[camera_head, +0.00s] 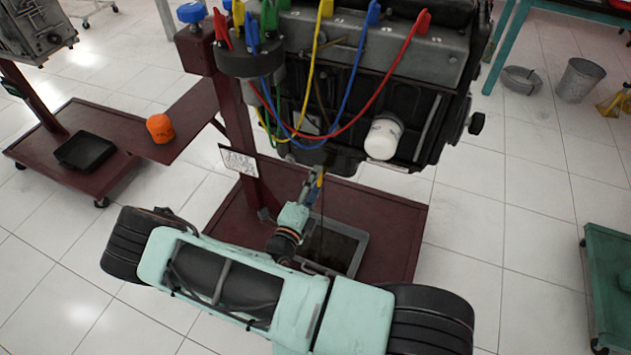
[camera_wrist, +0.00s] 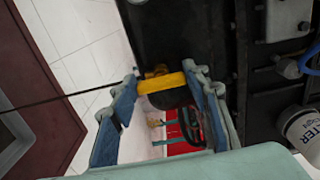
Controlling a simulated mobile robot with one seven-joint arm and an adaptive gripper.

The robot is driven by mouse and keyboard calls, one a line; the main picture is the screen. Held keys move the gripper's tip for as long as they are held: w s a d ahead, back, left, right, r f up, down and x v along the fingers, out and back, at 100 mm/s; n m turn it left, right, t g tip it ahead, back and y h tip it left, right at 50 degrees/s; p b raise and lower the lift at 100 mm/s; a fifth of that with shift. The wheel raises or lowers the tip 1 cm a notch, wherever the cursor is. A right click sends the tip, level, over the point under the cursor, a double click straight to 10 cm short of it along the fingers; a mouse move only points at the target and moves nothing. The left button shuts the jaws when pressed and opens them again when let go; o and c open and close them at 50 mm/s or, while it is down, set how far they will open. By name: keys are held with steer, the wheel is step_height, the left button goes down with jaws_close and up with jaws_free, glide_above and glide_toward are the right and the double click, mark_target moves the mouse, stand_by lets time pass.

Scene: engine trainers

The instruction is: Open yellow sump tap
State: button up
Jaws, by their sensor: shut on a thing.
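The yellow sump tap (camera_wrist: 166,83) is a short yellow bar at the underside of the black engine (camera_head: 345,95). My gripper (camera_wrist: 163,88) has its two blue-padded fingers shut on the tap's ends, one on each side. In the head view my gripper (camera_head: 315,182) reaches up under the engine, with a bit of the yellow tap showing at its tips. A thin dark line, like a stream of oil, runs from the tap down towards the grey drain pan (camera_head: 358,256). Dark liquid shows in the pan. The tap's root is partly hidden.
The dark red stand base (camera_head: 395,215) lies under the engine. A white oil filter (camera_head: 383,138) hangs at its side, and coloured cables loop across its front. Another red stand (camera_head: 60,140) with a black tray and an orange filter is at left.

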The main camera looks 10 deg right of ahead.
steer(key=o, duration=1.2)
steer(key=shift+c, duration=0.2)
steer(key=shift+s, duration=0.1)
steer(key=v, duration=1.2)
steer(key=shift+r, duration=0.1)
